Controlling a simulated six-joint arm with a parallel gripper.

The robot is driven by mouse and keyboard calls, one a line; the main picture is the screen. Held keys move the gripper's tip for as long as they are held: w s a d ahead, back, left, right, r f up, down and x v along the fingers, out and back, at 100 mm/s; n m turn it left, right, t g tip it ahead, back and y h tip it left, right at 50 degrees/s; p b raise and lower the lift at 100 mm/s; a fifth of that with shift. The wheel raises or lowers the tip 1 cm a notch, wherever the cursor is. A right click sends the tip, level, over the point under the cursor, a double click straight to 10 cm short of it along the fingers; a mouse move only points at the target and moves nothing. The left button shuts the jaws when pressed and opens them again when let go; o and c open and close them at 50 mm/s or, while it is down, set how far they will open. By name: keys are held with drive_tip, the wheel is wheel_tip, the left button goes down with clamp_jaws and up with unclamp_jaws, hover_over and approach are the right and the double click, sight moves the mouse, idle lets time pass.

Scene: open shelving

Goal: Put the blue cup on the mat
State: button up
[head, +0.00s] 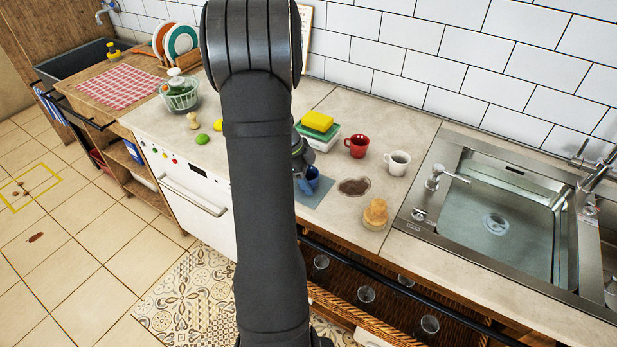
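The blue cup (312,179) shows just right of my dark arm. It appears at or just above the blue-grey mat (318,198) on the counter; I cannot tell whether it rests on it. My arm hides the left part of the mat and perhaps part of the cup. My gripper (303,171) is partly visible beside my arm, at the cup's upper left and close to it. Its fingers are too small and hidden to tell whether they are open or shut on the cup.
A green-and-white container with a yellow sponge (317,121) stands behind the mat. A red mug (357,146), a white mug (397,162), a brown stain (354,187) and a wooden-handled brush (375,214) are to the right. The sink (490,220) lies farther right.

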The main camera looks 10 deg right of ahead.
sight(309, 168)
drive_tip(key=o, duration=0.4)
drive_tip(key=shift+r, duration=0.1)
drive_tip(key=v, duration=1.2)
drive_tip(key=x, duration=1.2)
drive_tip(key=shift+s+f, duration=0.1)
drive_tip(key=shift+f, duration=0.15)
wheel_tip(309, 168, up, 3)
drive_tip(key=shift+r, duration=0.75)
